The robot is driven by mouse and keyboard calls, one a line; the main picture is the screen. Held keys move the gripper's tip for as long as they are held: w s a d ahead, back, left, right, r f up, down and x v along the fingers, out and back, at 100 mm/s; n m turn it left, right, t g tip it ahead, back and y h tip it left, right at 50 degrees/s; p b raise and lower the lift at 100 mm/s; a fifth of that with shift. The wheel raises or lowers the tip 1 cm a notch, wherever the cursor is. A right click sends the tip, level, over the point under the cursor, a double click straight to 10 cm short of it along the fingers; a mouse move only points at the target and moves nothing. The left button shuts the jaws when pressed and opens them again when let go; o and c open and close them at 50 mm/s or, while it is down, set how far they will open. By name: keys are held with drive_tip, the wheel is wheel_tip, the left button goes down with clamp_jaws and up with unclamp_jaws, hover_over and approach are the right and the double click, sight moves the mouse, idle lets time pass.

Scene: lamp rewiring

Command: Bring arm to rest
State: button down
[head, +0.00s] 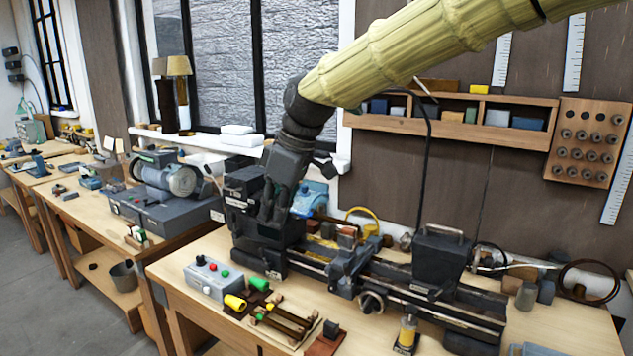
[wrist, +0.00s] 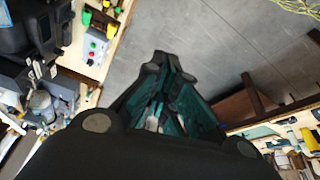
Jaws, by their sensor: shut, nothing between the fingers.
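My arm reaches in from the upper right in the head view, in a yellow ribbed sleeve. My gripper (head: 270,218) hangs from it, fingers down, in front of the left end of the dark lathe (head: 345,265). I cannot tell from this view whether it touches the lathe. In the wrist view my gripper (wrist: 165,65) is shut and empty, with grey floor behind its fingertips.
A control box (head: 213,277) with coloured buttons stands on the bench left of the lathe. A grinder (head: 165,178) stands farther left. A wooden shelf (head: 400,126) is on the wall below my arm. Open floor (head: 75,300) lies at left.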

drive_tip(key=d+f+m+b, duration=0.1)
drive_tip(key=d+f+m, duration=0.15)
drive_tip(key=f, duration=1.15)
drive_tip(key=d+f+m+b, duration=0.1)
drive_tip(key=d+f+m, duration=0.15)
drive_tip(key=f, duration=1.25)
drive_tip(key=s+d+f+m+b, duration=0.1)
drive_tip(key=s+d+f+m, duration=0.15)
drive_tip(key=f, duration=0.65)
drive_tip(key=s+d+f+m, duration=0.1)
drive_tip(key=s+d+f, duration=0.3)
drive_tip(key=f, duration=0.5)
drive_tip(key=s+d+f+m+h+b, duration=0.1)
drive_tip(key=s+d+f+m, duration=0.1)
drive_tip(key=s+d+f, duration=0.4)
drive_tip(key=s+d+f+m+h+b, duration=0.1)
drive_tip(key=s+d+f, duration=0.5)
drive_tip(key=s, duration=0.8)
drive_tip(key=s+d+f+m+g+h+b, duration=0.1)
drive_tip(key=s+d+f+m, duration=0.2)
drive_tip(key=s+d+f, duration=0.4)
drive_tip(key=s+f, duration=0.3)
drive_tip(key=f, duration=0.1)
drive_tip(key=shift+f+h, duration=0.25)
drive_tip(key=shift+h, duration=0.15)
drive_tip(key=shift+d+m, duration=0.1)
drive_tip(key=shift+m, duration=0.15)
